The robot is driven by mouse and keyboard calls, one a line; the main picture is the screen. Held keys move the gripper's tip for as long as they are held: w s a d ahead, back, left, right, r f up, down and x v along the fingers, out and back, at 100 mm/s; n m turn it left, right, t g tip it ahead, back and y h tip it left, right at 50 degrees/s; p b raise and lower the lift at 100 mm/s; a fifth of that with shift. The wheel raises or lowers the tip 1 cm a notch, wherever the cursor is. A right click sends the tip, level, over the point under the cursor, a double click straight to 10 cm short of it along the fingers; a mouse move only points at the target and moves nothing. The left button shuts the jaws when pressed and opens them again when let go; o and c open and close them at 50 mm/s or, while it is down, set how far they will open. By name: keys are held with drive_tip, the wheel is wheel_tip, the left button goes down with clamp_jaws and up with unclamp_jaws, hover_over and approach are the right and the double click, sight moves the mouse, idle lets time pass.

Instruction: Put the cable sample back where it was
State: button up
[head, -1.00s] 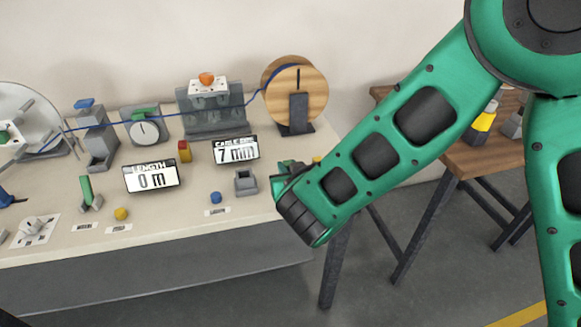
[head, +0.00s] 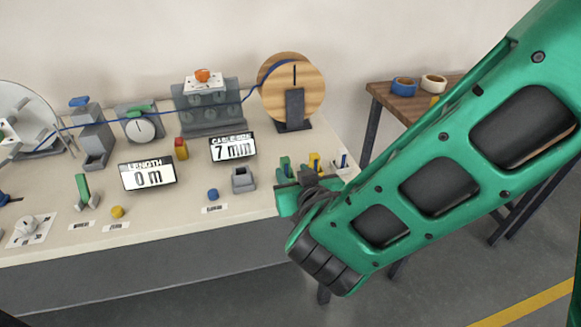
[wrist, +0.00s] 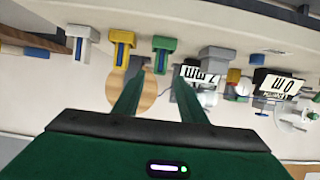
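No piece is named as the cable sample; short blue strips, which may be cable samples, sit in a green holder (wrist: 163,44), a yellow holder (wrist: 122,38) and a white holder (wrist: 82,33) along the table edge in the upside-down wrist view. A grey holder (wrist: 217,57) beside them shows no blue strip; it also stands near the cable display in the head view (head: 243,181). My gripper (wrist: 159,84) is open, with nothing visible between its fingers. In the head view it is at the table's right end, partly hiding the holders.
The bench (head: 150,232) carries a wooden spool (head: 305,80) with blue cable, a LENGTH display (head: 148,173) reading 0 m and a cable display (head: 233,147) reading 7 mm. A brown side table (head: 385,97) with tape rolls stands at the right.

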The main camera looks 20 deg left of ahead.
drive_tip(key=shift+v, duration=1.6)
drive_tip(key=w+d+m+h, duration=0.3)
drive_tip(key=w+d+h, duration=0.15)
drive_tip(key=d, duration=0.85)
drive_tip(key=w+d+m+h, duration=0.3)
drive_tip(key=w+d+h, duration=0.15)
drive_tip(key=d, duration=0.75)
drive_tip(key=s+d+m+g+h, duration=0.1)
drive_tip(key=s+d+m+g, duration=0.15)
drive_tip(key=d, duration=0.65)
drive_tip(key=s+d+m+g+h, duration=0.1)
drive_tip(key=d+g, duration=0.2)
drive_tip(key=d, duration=0.6)
drive_tip(key=s+d+m+g+y, duration=0.1)
drive_tip(key=s+d+g, duration=0.1)
drive_tip(key=s, duration=0.6)
drive_tip(key=s+d+r+m+g+y, duration=0.1)
drive_tip(key=s+d+g, duration=0.1)
drive_tip(key=s+d, duration=0.3)
drive_tip(key=s+d+r+m+g+y, duration=0.1)
drive_tip(key=s+d, duration=0.3)
drive_tip(key=s, duration=0.6)
drive_tip(key=shift+s+g+y, duration=0.3)
drive_tip(key=shift+g+y, duration=0.2)
drive_tip(key=shift+g, duration=0.05)
